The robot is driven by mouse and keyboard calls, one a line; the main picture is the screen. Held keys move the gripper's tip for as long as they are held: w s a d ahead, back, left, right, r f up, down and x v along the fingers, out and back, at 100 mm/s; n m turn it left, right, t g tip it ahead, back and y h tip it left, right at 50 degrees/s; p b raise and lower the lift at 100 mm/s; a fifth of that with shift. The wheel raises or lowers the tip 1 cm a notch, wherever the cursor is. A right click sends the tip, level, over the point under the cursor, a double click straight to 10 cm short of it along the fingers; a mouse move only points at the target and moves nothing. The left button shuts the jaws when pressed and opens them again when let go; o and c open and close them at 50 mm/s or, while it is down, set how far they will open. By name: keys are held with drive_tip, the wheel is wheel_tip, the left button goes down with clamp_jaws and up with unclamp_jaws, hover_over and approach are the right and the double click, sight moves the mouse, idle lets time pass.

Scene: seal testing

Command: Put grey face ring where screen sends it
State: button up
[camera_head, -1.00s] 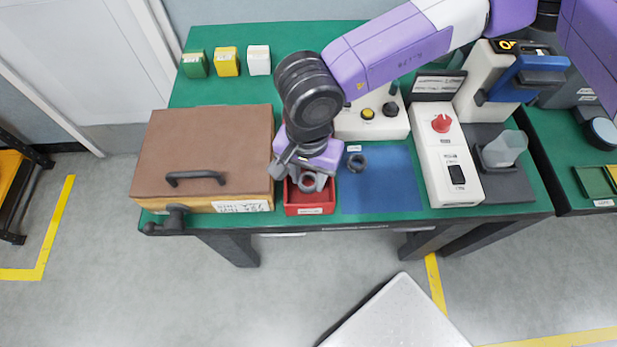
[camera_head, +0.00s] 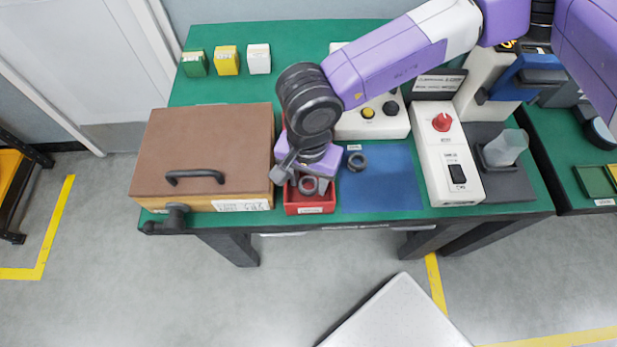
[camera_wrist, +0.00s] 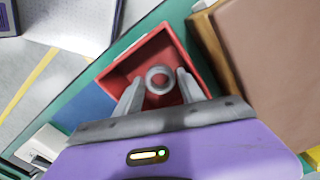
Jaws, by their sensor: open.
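A grey ring (camera_head: 308,185) is at the red bin (camera_head: 310,209) at the table's front edge; in the wrist view the ring (camera_wrist: 159,80) shows over the bin floor. My gripper (camera_wrist: 160,85) is open above the bin, pointing down, with one finger on either side of the ring and small gaps beside it. I cannot tell the ring's exact height. A second, darker ring (camera_head: 357,162) lies on the blue mat (camera_head: 380,190) right of the bin. A small dark display (camera_head: 438,85) stands at the back right; its text is too small to read.
A brown-lidded box (camera_head: 205,150) with a handle stands close left of the bin. A white unit with a red knob (camera_head: 442,123) stands right of the mat. Green, yellow and white blocks (camera_head: 227,61) stand at the back left. Most of the blue mat is clear.

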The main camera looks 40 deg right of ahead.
wheel_tip(320, 180, up, 12)
drive_tip(key=shift+r, duration=0.15)
idle(0.3)
